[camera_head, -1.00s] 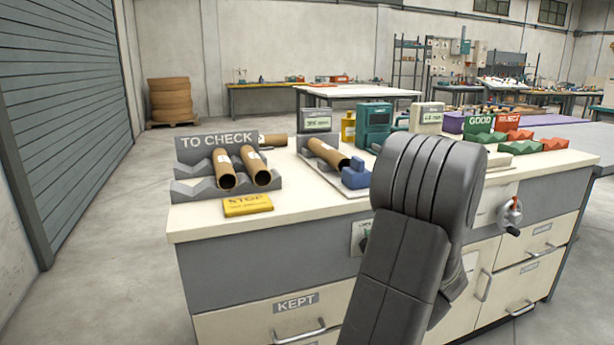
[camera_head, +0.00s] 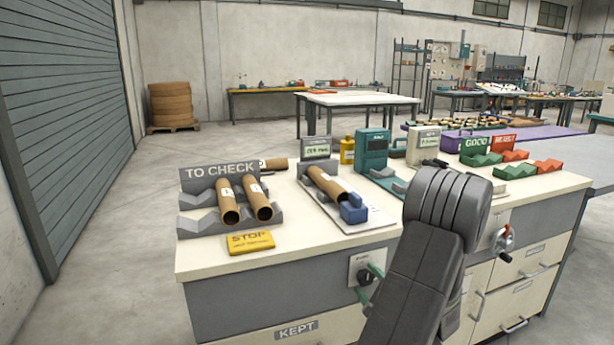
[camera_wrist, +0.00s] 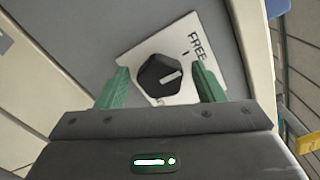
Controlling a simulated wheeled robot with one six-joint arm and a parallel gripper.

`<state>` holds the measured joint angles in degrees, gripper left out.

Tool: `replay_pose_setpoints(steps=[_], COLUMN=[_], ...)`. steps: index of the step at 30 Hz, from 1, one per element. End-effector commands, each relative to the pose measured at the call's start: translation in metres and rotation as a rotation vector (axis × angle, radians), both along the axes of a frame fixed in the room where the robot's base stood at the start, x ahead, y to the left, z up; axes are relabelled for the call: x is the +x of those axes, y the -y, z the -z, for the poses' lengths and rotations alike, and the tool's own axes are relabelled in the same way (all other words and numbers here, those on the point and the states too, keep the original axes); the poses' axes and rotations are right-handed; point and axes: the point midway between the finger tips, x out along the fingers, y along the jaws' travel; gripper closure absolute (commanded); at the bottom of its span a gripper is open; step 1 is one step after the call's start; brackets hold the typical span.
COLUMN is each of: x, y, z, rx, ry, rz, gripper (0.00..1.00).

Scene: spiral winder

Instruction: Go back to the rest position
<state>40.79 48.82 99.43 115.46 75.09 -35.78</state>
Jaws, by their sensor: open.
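My gripper (camera_head: 365,281) is at the front face of the bench, with its two green fingers open. In the wrist view, my gripper (camera_wrist: 160,69) has its fingers apart on either side of a black rotary knob (camera_wrist: 158,74), with a gap on both sides. The knob sits on a white plate (camera_wrist: 143,51) marked FREE. In the head view the knob (camera_head: 364,275) is partly covered by the fingers. My gripper holds nothing. My dark grey arm hides part of the bench front.
Floor at left is clear.

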Motion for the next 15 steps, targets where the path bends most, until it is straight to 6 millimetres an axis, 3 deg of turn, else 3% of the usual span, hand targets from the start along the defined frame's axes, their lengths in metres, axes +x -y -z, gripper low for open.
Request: replay_pose_setpoints(steps=[15], x=[0.0002], y=[0.0007], z=[-0.0059], rx=[0.213], ry=[-0.077], rz=[0.0], gripper=[0.38])
